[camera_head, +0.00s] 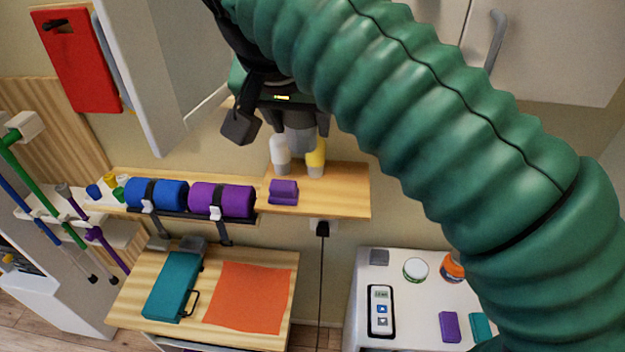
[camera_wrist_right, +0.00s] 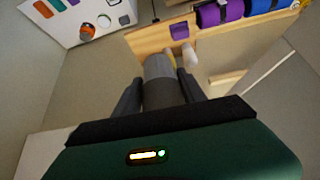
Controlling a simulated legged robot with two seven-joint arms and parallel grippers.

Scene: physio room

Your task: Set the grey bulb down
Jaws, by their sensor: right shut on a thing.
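My right gripper (camera_head: 281,122) is high in front of the wall, above the wooden shelf (camera_head: 345,196). It is shut on the grey bulb (camera_head: 300,136). In the right wrist view the grey bulb (camera_wrist_right: 160,72) sits between the two dark fingers of my right gripper (camera_wrist_right: 158,90), light grey at its far end and darker near the palm. In the head view the bulb's lower end overlaps the tops of a white bottle (camera_head: 281,157) and a yellow bottle (camera_head: 316,157) on the shelf. I cannot tell whether it touches them. My left gripper is not in view.
A purple block (camera_head: 284,191), a purple roll (camera_head: 222,199) and a blue roll (camera_head: 157,194) are along the shelf. The shelf's right end looks bare. Below are a teal case (camera_head: 172,286), an orange cloth (camera_head: 248,298) and a white-topped cabinet (camera_head: 420,300) with small items.

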